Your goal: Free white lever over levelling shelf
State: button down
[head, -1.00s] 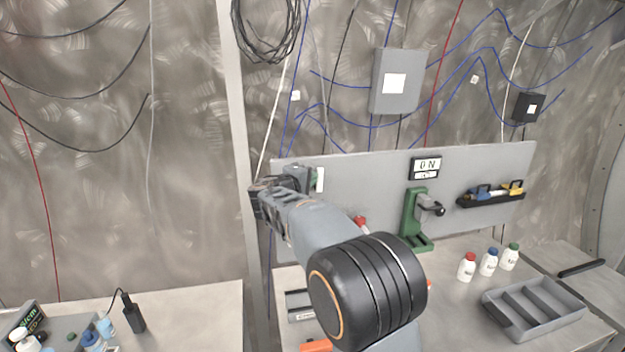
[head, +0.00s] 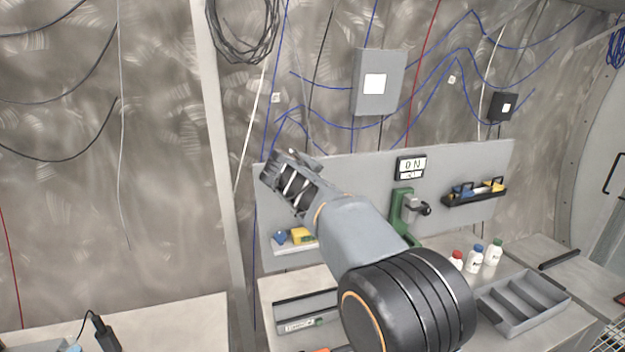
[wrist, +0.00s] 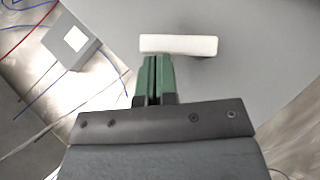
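The white lever (wrist: 178,44) is a plain white bar on the grey panel in the wrist view, lying level across the picture just beyond my fingertips. My gripper (wrist: 154,60) has its green fingers side by side with only a thin dark line between them, shut with nothing visible between. The tips are close to the bar's lower edge; I cannot tell whether they touch. In the head view my gripper (head: 285,165) is at the panel's upper left, and the lever is hidden there. Below it is a light shelf (head: 285,251) with a blue and a yellow item, partly behind my arm.
A green stand (head: 402,215) and a black rack (head: 475,198) are on the panel's right. Several capped bottles (head: 474,259) and a grey divided tray (head: 525,300) stand on the bench. A grey box (head: 379,82) hangs on the wall above. A post (head: 222,160) rises left of the panel.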

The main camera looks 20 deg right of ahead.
jog(key=shift+d+f+m+g+y, duration=0.15)
jog(key=shift+d+f+m+y, duration=0.15)
jog(key=shift+d+y, duration=0.25)
jog(key=shift+d+f+m+g+y, duration=0.15)
jog(key=shift+d+m+y, duration=0.25)
jog(key=shift+d+y, duration=0.15)
jog(key=shift+r, duration=0.2)
jog(key=shift+r+p, duration=0.6)
jog(key=shift+r, duration=0.05)
jog(key=s+a+r, duration=0.2)
jog(key=s+r, duration=0.5)
jog(key=r, duration=0.3)
jog(key=shift+a+r+p, duration=0.3)
jog(key=shift+a+p, duration=0.05)
